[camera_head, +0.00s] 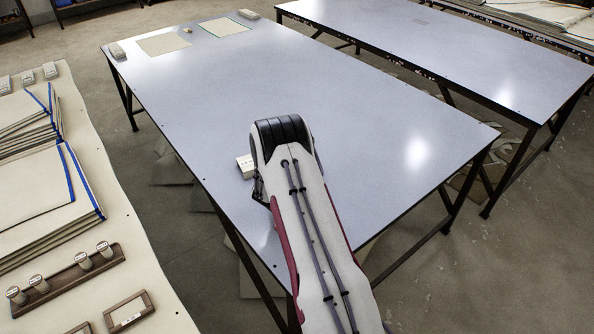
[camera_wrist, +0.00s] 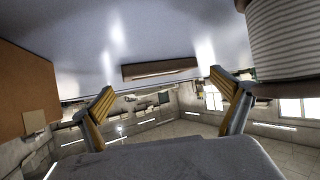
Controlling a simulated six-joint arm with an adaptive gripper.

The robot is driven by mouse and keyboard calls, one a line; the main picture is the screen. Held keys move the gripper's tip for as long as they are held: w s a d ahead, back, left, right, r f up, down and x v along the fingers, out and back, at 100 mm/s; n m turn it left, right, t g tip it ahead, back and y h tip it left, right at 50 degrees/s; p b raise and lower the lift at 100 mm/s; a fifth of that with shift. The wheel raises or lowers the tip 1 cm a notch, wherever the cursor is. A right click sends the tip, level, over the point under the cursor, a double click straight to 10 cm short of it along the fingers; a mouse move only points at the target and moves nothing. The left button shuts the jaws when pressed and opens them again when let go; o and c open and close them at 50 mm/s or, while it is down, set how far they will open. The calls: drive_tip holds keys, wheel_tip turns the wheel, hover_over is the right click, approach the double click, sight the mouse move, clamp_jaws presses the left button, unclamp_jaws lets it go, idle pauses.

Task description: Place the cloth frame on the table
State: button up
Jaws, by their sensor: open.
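In the head view a small wooden frame (camera_head: 128,312) with a pale inside lies on the cloth-covered surface at the lower left. Part of a second wooden frame (camera_head: 80,329) shows at the bottom edge. I cannot tell which is the cloth frame. The large grey-white table (camera_head: 300,80) fills the middle. My arm reaches over its near part and hides most of my gripper. In the wrist view my gripper (camera_wrist: 162,84) is open, its yellow fingers spread wide. A brown bar-like thing (camera_wrist: 160,68) shows beyond and between the fingers; I cannot tell whether it is touched.
A small white block (camera_head: 245,166) stands by my arm at the table's left edge. Two flat cloths (camera_head: 163,44) (camera_head: 224,27) and small blocks lie at the far end. Stacked cloths (camera_head: 38,185) and a peg rack (camera_head: 68,273) lie at left. The table's middle is clear.

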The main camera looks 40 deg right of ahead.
drive_tip(key=shift+v, duration=2.65)
drive_tip(key=shift+s+d, duration=0.1)
drive_tip(key=w+a+r+n+t+y, duration=0.2)
drive_tip(key=a+r+n+t+y, duration=0.3)
drive_tip(key=a+r, duration=1.5)
drive_tip(key=s+a+r+n+g+y, duration=0.1)
drive_tip(key=s+a+r+g+y, duration=0.1)
drive_tip(key=s+a+r+y, duration=0.45)
drive_tip(key=s+a+r+n+g, duration=0.15)
drive_tip(key=s+a+r, duration=0.25)
drive_tip(key=s, duration=0.4)
drive_tip(key=s+a+r+n+g, duration=0.1)
drive_tip(key=s+a+r+n, duration=0.2)
drive_tip(key=s, duration=0.4)
drive_tip(key=s+a+g+h, duration=0.1)
drive_tip(key=s, duration=1.8)
drive_tip(key=shift+s+a+f+n+g, duration=0.15)
drive_tip(key=shift+f+n+g, duration=0.05)
drive_tip(key=shift+n+g, duration=0.15)
